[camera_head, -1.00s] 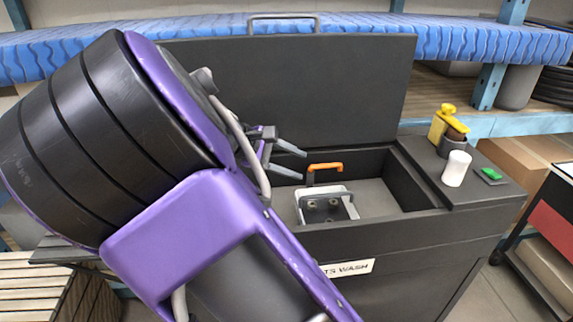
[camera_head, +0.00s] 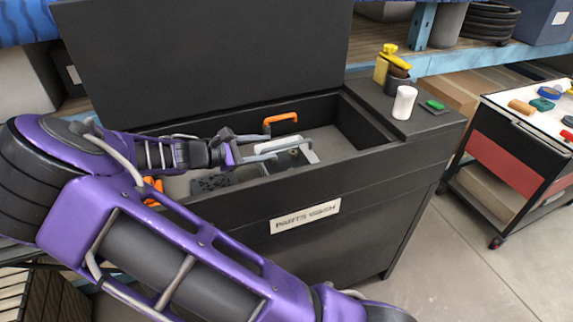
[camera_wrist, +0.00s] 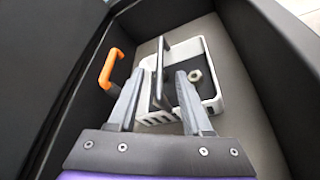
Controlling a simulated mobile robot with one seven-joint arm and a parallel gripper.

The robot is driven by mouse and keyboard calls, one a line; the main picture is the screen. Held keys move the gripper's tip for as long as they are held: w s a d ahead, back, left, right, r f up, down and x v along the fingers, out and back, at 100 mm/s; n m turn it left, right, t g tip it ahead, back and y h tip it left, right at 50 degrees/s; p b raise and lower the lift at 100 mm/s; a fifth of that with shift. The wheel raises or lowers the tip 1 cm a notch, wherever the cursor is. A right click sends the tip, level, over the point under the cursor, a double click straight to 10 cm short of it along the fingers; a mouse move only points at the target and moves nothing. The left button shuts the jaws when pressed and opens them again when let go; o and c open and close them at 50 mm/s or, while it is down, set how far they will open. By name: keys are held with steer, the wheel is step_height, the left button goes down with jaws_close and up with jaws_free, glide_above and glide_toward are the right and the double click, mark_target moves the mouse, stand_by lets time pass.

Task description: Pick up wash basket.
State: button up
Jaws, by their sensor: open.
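The wash basket is a pale grey open box with a grey bar handle, standing inside the black parts-wash tank. In the head view the basket (camera_head: 309,152) is partly hidden by my gripper (camera_head: 274,149). In the wrist view the basket (camera_wrist: 208,72) lies just ahead of the fingers, with small parts in it. My gripper (camera_wrist: 161,76) is open. The basket's handle (camera_wrist: 159,70) appears between the two fingers in the picture; no grip on it shows, and I cannot tell its exact depth.
The tank (camera_head: 270,215) has its lid (camera_head: 200,60) raised behind. An orange handle (camera_head: 281,118) rises near the tank's back wall, beside the basket. A white cup (camera_head: 404,102), yellow bottle (camera_head: 384,66) and green item (camera_head: 434,105) stand on the right ledge. A cart (camera_head: 510,150) stands right.

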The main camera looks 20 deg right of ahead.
mark_target(289, 145)
steer(key=b+x, duration=0.1)
steer(key=x, duration=0.7)
steer(key=shift+d+f, duration=0.1)
steer(key=shift+d, duration=0.2)
jaws_close()
stand_by(1.1)
